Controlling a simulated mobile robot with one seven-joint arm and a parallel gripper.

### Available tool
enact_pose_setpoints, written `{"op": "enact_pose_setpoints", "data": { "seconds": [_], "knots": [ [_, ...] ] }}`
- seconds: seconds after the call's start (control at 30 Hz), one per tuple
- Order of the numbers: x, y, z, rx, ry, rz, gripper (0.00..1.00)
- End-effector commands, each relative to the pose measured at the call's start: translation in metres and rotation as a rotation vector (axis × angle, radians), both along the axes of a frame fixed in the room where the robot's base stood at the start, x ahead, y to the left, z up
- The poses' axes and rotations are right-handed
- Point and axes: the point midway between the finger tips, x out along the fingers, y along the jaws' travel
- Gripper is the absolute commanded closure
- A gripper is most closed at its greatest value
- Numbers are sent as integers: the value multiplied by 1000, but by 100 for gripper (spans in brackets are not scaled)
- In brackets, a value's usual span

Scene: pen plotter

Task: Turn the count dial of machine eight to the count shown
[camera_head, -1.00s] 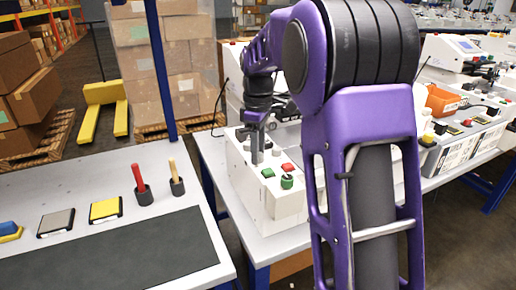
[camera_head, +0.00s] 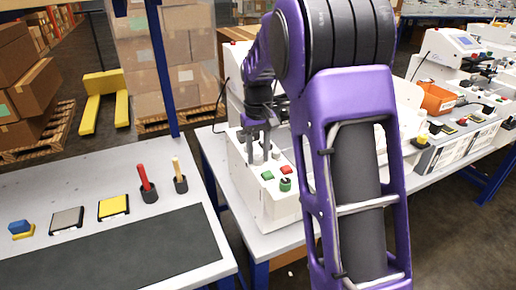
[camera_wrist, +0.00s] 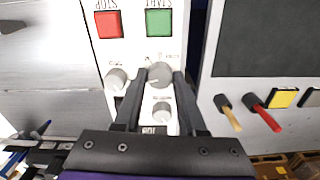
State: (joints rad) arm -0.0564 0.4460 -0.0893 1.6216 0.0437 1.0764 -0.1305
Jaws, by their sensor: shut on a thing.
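The machine's white control box (camera_head: 262,207) stands on the table right of centre in the head view. Its panel in the wrist view carries a red STOP button (camera_wrist: 108,24), a green START button (camera_wrist: 159,22) and three grey dials. My gripper (camera_wrist: 160,74) points down at the panel, its black fingers on either side of the middle dial (camera_wrist: 159,72), closed on it. Another dial (camera_wrist: 116,78) sits beside it and a third (camera_wrist: 161,110) lies between the fingers nearer the palm. The dial labels are partly hidden and too small to read. The gripper also shows in the head view (camera_head: 257,148).
A neighbouring table (camera_head: 95,172) holds a dark mat (camera_head: 110,255), a yellow pad (camera_head: 113,207), a grey pad (camera_head: 67,220), and red and wooden handles in black holders. More machines and an orange bin (camera_head: 437,99) stand to the right. My arm covers part of the machine.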

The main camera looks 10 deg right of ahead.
Motion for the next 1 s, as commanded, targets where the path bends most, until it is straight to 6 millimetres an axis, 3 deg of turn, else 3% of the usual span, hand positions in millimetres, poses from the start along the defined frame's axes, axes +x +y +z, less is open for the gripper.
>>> {"op": "enact_pose_setpoints", "data": {
  "seconds": [0.5,1.0],
  "knots": [
    [0,0,1,0,-1,-346,100],
    [0,0,0,0,-2,-415,100]
  ]
}}
